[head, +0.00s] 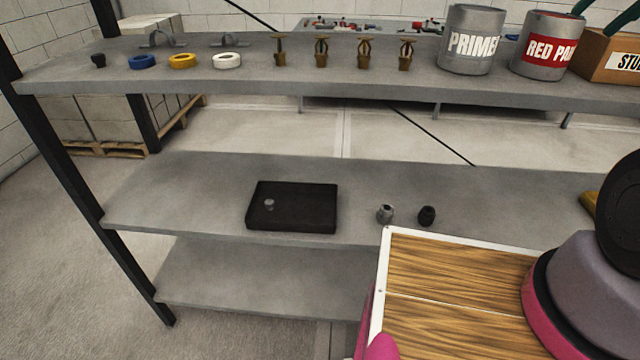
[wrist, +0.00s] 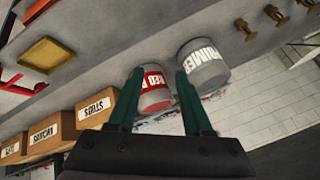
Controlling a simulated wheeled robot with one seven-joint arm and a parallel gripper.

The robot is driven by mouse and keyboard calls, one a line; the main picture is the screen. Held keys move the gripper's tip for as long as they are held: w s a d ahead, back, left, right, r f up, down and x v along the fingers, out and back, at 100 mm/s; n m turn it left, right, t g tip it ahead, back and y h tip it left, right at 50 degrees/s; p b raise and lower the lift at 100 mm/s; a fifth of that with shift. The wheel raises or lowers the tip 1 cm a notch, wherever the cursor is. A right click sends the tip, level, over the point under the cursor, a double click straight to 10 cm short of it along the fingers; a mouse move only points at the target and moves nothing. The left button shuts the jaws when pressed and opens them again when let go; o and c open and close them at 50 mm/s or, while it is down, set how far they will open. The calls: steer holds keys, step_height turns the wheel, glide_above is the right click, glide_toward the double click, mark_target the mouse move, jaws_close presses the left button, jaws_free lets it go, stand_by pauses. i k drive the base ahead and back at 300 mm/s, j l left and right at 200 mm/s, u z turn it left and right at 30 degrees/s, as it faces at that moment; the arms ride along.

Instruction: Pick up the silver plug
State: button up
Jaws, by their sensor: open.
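A small silver-grey piece (head: 385,213) stands on the middle shelf, right of the black tray, beside a similar black piece (head: 427,215). A smaller silver piece (head: 269,204) is inside the black tray (head: 291,222), in its left part. I cannot tell for sure which silver piece is the plug. My gripper (wrist: 159,76) is open and empty in the wrist view, its green fingers pointing toward the paint cans. Green fingertips also show at the top right of the head view, far above and right of the silver pieces. No silver plug shows in the wrist view.
The top shelf (head: 250,82) overhangs the middle shelf (head: 180,195). It holds coloured rings, several brass sprinkler heads, a primer can (head: 470,60), a red paint can (head: 545,65) and a studs box (head: 612,78). My wooden-topped base covers the lower right.

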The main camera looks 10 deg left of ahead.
mark_target(269, 203)
steer(key=j+z, duration=0.3)
steer(key=j, duration=0.25)
steer(key=k+j+z, duration=0.1)
steer(key=j+z, duration=0.2)
steer(key=j, duration=0.2)
steer(key=k+j+z, duration=0.15)
steer(key=j+z, duration=0.15)
steer(key=j, duration=0.2)
steer(key=k+j+z, duration=0.1)
steer(key=j, duration=0.25)
steer(key=k+j, duration=0.3)
steer(key=i+j, duration=0.1)
steer(key=j, duration=0.25)
steer(key=u, duration=0.05)
